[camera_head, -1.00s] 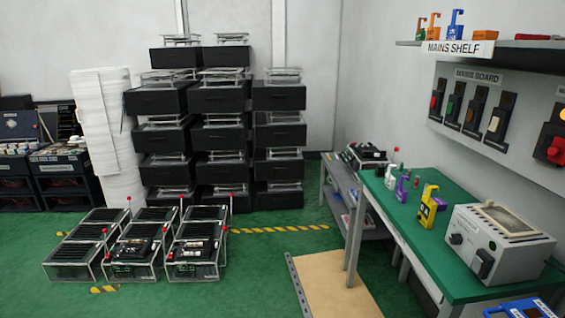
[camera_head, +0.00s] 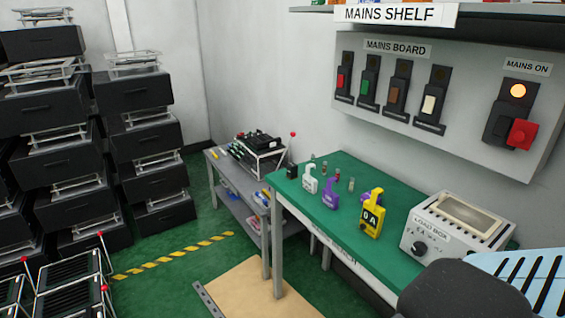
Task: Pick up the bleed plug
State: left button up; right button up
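No label here reads bleed plug, so I cannot tell which item it is. On the green-topped table (camera_head: 300,213) stand a white tagged item (camera_head: 310,183), a purple one (camera_head: 330,194) and a yellow one marked 0A (camera_head: 372,213). Several small upright pieces (camera_head: 337,174) stand behind them, too small to identify. Neither gripper shows. A dark rounded shape and a pale blue slotted part at the lower right look like parts of my own arm.
A load box (camera_head: 455,228) stands at the table's right end. The mains board (camera_head: 425,110) hangs above, its amber lamp lit. A grey side table (camera_head: 228,178) stands at the left. Stacked black crates (camera_head: 150,140) fill the left. Green floor with a striped line lies between.

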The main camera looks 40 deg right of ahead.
aim_at(292, 168)
jog(key=i+z, duration=0.35)
jog(key=i+j+z, duration=0.15)
jog(key=z, duration=0.15)
jog(key=i+j+z, duration=0.55)
jog(key=z, duration=0.3)
jog(key=i+j+z, duration=0.2)
jog(key=z, duration=0.3)
jog(key=i+j+z, duration=0.1)
jog(key=j+z, duration=0.65)
jog(key=z, duration=0.25)
jog(key=j+z, duration=0.5)
jog(key=j, duration=0.3)
jog(key=k, duration=0.05)
